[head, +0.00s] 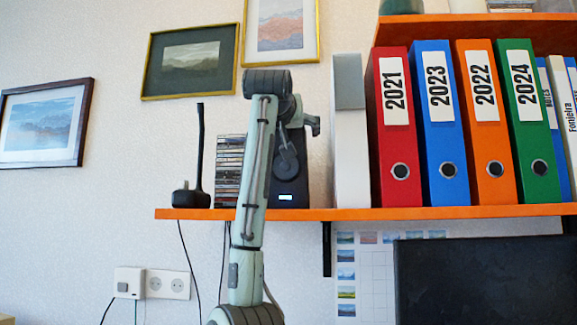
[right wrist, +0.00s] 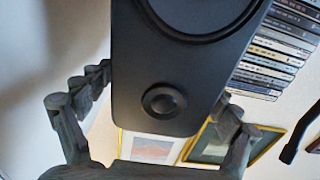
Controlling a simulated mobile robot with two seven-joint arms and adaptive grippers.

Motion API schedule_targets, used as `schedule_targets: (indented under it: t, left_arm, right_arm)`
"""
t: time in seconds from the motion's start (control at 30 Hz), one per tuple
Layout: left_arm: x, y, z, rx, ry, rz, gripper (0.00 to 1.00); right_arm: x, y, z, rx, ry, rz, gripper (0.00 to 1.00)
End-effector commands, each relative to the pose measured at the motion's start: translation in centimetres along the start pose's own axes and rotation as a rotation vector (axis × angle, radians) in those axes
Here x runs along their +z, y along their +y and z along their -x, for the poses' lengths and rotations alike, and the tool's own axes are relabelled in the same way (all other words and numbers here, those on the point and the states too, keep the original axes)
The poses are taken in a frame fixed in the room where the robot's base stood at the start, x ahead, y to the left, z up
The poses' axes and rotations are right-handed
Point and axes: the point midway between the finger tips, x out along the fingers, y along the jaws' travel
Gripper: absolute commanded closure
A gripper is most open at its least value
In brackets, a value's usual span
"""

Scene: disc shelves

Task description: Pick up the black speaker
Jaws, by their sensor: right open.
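The black speaker (head: 292,188) stands upright on the orange shelf (head: 400,212), between the CD stack and a white box file. My right arm and gripper (head: 298,128) cover its upper and left parts in the head view. In the right wrist view the speaker (right wrist: 150,70) fills the middle, with a large cone and a small round driver on its front. My right gripper (right wrist: 163,98) is open, with one finger on each side of the speaker. Whether the fingers touch it I cannot tell. My left gripper is not in view.
A CD stack (head: 229,165) stands left of the speaker, and a black antenna device (head: 192,196) beyond it. The white box file (head: 350,150) and several coloured binders (head: 400,165) stand to the right. Framed pictures (head: 190,62) hang on the wall. A dark monitor (head: 485,280) is below.

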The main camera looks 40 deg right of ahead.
Motion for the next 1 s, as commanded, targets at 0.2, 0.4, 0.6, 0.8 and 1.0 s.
schedule_targets:
  t: [0.2, 0.4, 0.6, 0.8, 1.0]
  left_arm:
    - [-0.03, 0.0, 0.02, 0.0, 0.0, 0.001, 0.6]
    - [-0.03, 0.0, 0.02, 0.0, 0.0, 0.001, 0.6]
    - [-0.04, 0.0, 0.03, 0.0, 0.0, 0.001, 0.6]
    - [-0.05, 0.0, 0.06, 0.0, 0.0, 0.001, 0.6]
    - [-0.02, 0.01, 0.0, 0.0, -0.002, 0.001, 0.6]
  right_arm:
    - [0.0, 0.0, 0.03, 0.0, 0.0, 0.0, 0.35]
    - [-0.01, 0.0, 0.04, 0.0, 0.0, 0.0, 0.6]
    - [-0.02, 0.0, 0.05, 0.0, 0.0, 0.0, 0.84]
    - [-0.19, 0.04, 0.12, 0.0, 0.005, -0.001, 0.95]
    - [-0.36, -0.05, 0.19, -0.001, 0.004, -0.001, 0.95]
